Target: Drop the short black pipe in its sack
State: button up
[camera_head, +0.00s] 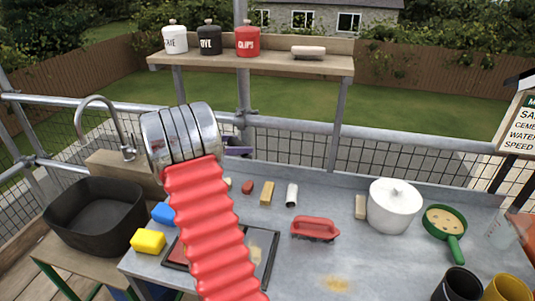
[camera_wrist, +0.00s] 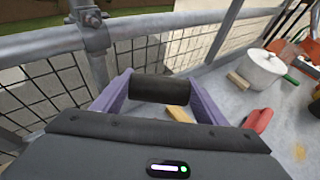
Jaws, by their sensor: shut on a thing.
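The short black pipe (camera_wrist: 163,90) lies crosswise between the two purple fingers of my gripper (camera_wrist: 158,88) in the wrist view. My gripper is shut on it and holds it up near the railing, at the bench's far edge. In the head view only a bit of purple finger (camera_head: 239,151) shows. My arm hides the rest there, and I cannot make out the pipe. I cannot pick out a sack for certain in either view.
A shelf (camera_head: 330,66) holds white, black (camera_head: 209,40) and red labelled pots. The bench carries a red float (camera_head: 315,229), a white lidded pot (camera_head: 394,206), a green pan (camera_head: 444,222) and small blocks. A black basin (camera_head: 95,217) stands left. Scaffold railings run behind.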

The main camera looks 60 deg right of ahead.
jog(key=w+a+r+n+t, duration=0.3)
jog(key=w+a+n+t, duration=0.25)
jog(key=w+a, duration=0.7)
jog(key=w+a+r+n+t, duration=0.3)
jog(key=w+a+n+t, duration=0.3)
jog(key=w+a, duration=0.65)
jog(key=s+a+n+t+y, duration=0.2)
jog(key=a+n+t+y, duration=0.5)
jog(key=a, duration=2.6)
jog(key=shift+n+y, duration=0.6)
jog(key=shift+n, duration=0.05)
jog(key=shift+s+d, duration=0.1)
jog(key=shift+s, duration=0.05)
